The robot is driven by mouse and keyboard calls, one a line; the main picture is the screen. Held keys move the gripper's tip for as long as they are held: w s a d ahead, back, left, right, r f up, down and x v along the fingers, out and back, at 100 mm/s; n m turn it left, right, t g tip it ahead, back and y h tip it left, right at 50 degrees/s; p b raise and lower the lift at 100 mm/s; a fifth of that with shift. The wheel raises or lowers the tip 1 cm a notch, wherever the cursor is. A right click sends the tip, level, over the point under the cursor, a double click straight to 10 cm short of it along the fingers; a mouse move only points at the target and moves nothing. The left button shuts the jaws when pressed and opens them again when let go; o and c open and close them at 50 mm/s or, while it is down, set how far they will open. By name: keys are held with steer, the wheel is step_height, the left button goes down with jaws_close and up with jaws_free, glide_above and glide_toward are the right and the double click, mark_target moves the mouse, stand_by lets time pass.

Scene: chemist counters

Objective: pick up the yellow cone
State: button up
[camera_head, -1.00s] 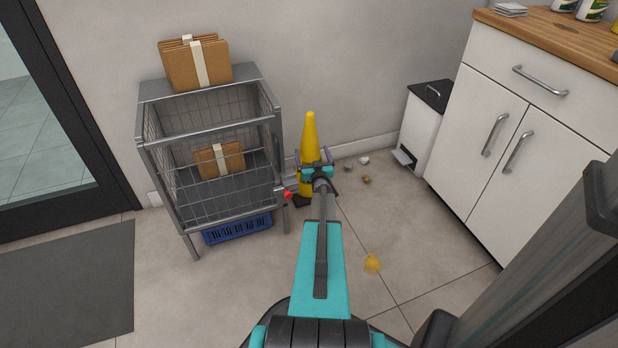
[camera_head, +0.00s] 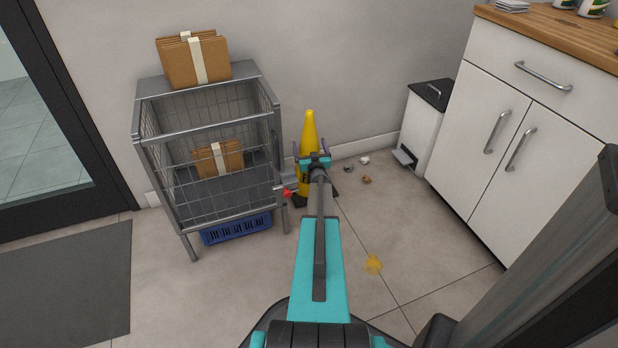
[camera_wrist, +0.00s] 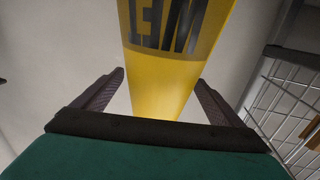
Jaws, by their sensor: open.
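The yellow cone (camera_head: 310,133) stands upright on the floor by the wall, just right of the wire cart. Its dark base shows partly behind my arm. My gripper (camera_head: 311,148) is open in front of the cone, with one finger showing on each side of it. In the wrist view the cone (camera_wrist: 172,70) rises between the two spread fingers of my gripper (camera_wrist: 160,95), and black lettering shows on its surface. I cannot tell whether the fingers touch it.
A grey wire cart (camera_head: 205,215) with cardboard bundles (camera_head: 193,60) and a blue crate (camera_head: 236,229) stands close left of the cone. Small crumpled litter (camera_head: 366,179) lies to the right. A white bin (camera_head: 423,130) and cabinet (camera_head: 530,150) stand further right.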

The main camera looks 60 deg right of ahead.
mark_target(310, 129)
steer(key=shift+c, duration=0.3)
steer(key=c, duration=1.8)
steer(key=shift+w+r, duration=0.1)
steer(key=shift+r, duration=0.05)
steer(key=shift+c, duration=1.4)
steer(key=shift+r, duration=0.15)
steer(key=shift+r+p, duration=2)
steer(key=shift+r, duration=2.85)
